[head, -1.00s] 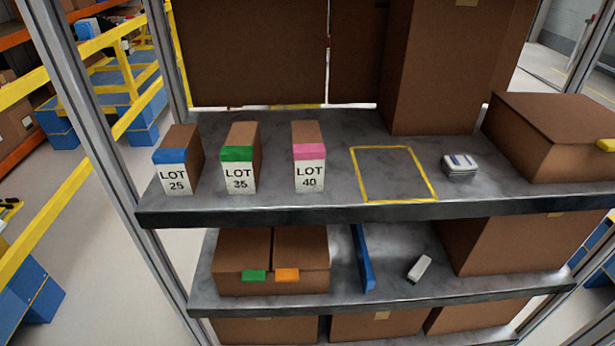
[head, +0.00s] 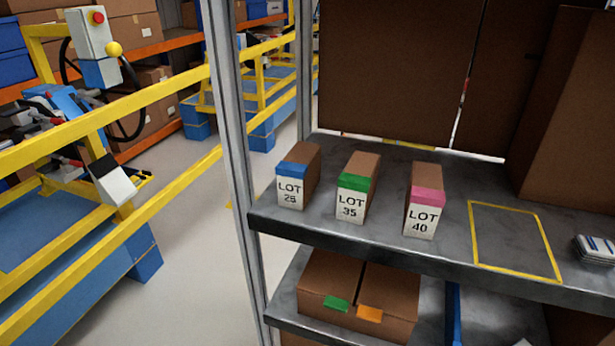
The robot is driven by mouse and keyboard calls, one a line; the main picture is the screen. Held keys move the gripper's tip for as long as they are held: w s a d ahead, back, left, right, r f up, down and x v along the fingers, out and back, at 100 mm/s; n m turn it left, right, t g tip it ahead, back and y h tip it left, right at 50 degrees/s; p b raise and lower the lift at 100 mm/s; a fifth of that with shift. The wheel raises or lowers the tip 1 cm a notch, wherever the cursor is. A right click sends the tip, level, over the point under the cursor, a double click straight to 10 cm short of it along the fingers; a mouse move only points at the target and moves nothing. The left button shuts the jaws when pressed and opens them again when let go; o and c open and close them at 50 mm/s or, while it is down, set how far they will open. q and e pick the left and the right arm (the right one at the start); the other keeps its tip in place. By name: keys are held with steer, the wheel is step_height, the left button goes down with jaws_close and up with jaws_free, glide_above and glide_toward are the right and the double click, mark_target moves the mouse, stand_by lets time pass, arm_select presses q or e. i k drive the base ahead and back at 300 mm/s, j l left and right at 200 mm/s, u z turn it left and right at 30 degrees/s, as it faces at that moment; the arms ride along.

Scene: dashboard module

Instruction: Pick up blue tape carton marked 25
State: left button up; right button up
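The carton with blue tape (head: 299,176) stands upright on the upper grey shelf, at its left end near the post. Its white front label reads LOT with a number that looks like 25. A green-taped carton marked LOT 35 (head: 357,187) stands to its right. A pink-taped carton marked LOT 40 (head: 424,200) stands further right. The cartons stand apart, with gaps between them. Neither of my grippers shows in the head view.
A yellow-outlined rectangle (head: 514,240) marks bare shelf right of the cartons. A grey post (head: 235,150) rises at the shelf's left end. Large brown boxes (head: 400,70) stand behind. Yellow rails (head: 130,110) cross the left side. Two boxes (head: 358,295) sit on the lower shelf.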

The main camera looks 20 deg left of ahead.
mark_target(298, 175)
steer(key=i+j, duration=0.15)
steer(key=j, duration=0.25)
steer(key=i+j, duration=0.1)
steer(key=j, duration=0.3)
steer(key=i+j, duration=0.15)
steer(key=j, duration=0.25)
steer(key=i+j, duration=0.15)
steer(key=j, duration=0.25)
steer(key=i+j, duration=0.1)
steer(key=j, duration=0.3)
